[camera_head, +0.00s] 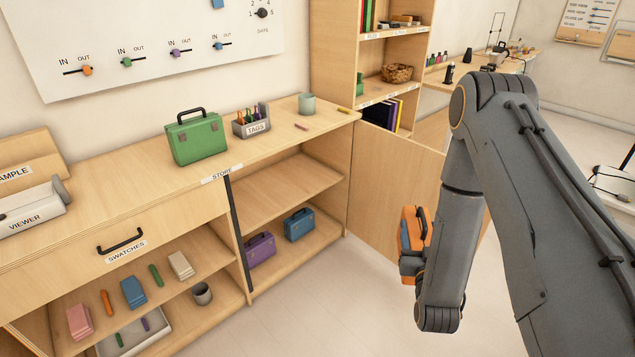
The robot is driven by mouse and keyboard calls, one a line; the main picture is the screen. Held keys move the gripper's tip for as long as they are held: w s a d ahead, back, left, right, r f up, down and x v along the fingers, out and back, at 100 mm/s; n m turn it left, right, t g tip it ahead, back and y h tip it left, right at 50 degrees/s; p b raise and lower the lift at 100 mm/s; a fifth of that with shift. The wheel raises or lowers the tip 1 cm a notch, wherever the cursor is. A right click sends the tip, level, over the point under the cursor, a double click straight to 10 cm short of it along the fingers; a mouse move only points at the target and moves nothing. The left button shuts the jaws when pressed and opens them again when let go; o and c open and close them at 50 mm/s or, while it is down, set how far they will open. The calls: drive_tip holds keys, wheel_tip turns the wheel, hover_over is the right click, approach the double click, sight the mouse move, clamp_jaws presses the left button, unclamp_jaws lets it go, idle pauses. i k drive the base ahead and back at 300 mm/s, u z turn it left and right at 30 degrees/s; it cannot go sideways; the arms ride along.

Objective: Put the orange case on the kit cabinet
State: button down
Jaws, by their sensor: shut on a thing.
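The orange case (411,219) with a dark handle is held at the end of my arm, off the floor. My gripper (408,262) is shut on it; the arm's last link partly hides the case and jaws. No label reading "kit" is legible. The low wooden cabinet (290,160) bears a STORE label and its door (393,188) stands open at the right. A green case (197,140) stands on its top. Inside, a purple case (261,248) and a blue case (298,224) stand on the bottom shelf; the shelf above them looks bare.
A TAGS holder (252,127) with pens, a pale green cup (307,104) and small sticks sit on the cabinet top. A viewer (33,207) is at the left. A tall shelf unit (333,55) stands behind. The floor (310,310) in front is clear.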

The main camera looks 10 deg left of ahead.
sight(288, 188)
drive_tip(key=z, duration=0.1)
drive_tip(key=i, duration=1.3)
drive_tip(key=u, duration=1.2)
